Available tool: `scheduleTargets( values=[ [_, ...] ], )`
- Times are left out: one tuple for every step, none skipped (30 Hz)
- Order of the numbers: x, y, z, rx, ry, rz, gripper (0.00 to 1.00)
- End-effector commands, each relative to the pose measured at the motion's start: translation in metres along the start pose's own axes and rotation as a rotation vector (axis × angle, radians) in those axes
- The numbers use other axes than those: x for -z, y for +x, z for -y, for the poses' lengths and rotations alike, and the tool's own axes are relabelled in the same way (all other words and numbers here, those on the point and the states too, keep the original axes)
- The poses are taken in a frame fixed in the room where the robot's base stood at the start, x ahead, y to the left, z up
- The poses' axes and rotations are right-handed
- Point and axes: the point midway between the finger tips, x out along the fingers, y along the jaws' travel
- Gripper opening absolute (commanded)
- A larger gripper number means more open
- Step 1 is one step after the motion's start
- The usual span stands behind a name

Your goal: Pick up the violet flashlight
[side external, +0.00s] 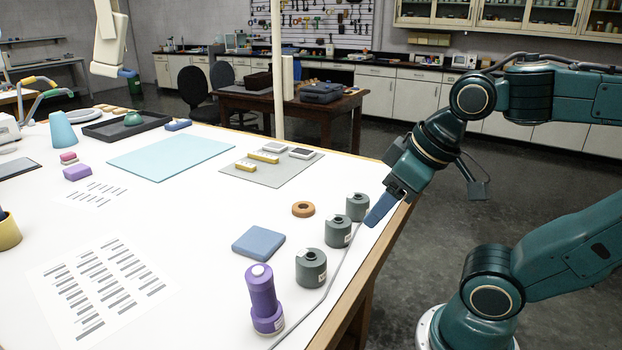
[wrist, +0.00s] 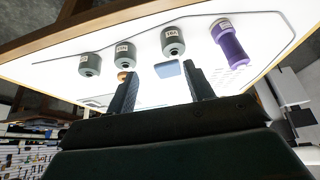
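The violet flashlight (side external: 263,300) stands upright near the table's front edge in the side external view, with its wider end down. In the wrist view the violet flashlight (wrist: 232,44) shows at the upper right. My gripper (side external: 372,220) is above the table's right edge, beside the farthest grey weight and well away from the flashlight. In the wrist view my gripper (wrist: 162,75) has its two fingers apart with nothing held between them.
Three grey labelled weights (side external: 311,268) stand in a row between the flashlight and my gripper. A thin cable (side external: 326,288) runs along the table edge. Printed paper (side external: 100,290) lies left of the flashlight.

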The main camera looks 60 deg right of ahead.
Motion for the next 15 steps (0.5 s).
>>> scheduleTargets(
  values=[
    [0.0, 0.0, 0.0, 0.0, 0.0, 0.0, 0.63],
    [0.0, 0.0, 0.0, 0.0, 0.0, 0.0, 0.63],
    [0.0, 0.0, 0.0, 0.0, 0.0, 0.0, 0.63],
    [0.0, 0.0, 0.0, 0.0, 0.0, 0.0, 0.63],
    [0.0, 0.0, 0.0, 0.0, 0.0, 0.0, 0.63],
    [0.0, 0.0, 0.0, 0.0, 0.0, 0.0, 0.63],
    [0.0, 0.0, 0.0, 0.0, 0.0, 0.0, 0.63],
    [0.0, 0.0, 0.0, 0.0, 0.0, 0.0, 0.63],
    [0.0001, -0.0001, 0.0, 0.0, -0.001, 0.0, 0.63],
    [0.0004, -0.0001, 0.0002, 0.0, -0.002, 0.001, 0.63],
    [0.0008, -0.0002, 0.0004, 0.001, -0.005, 0.002, 0.63],
    [0.0018, -0.0005, 0.0009, 0.002, -0.012, 0.004, 0.63],
    [0.0029, -0.0007, 0.0015, 0.004, -0.02, 0.006, 0.63],
    [0.0042, -0.001, 0.0022, 0.006, -0.029, 0.01, 0.63],
    [0.0062, -0.0012, 0.0035, 0.009, -0.046, 0.017, 0.63]
  ],
)
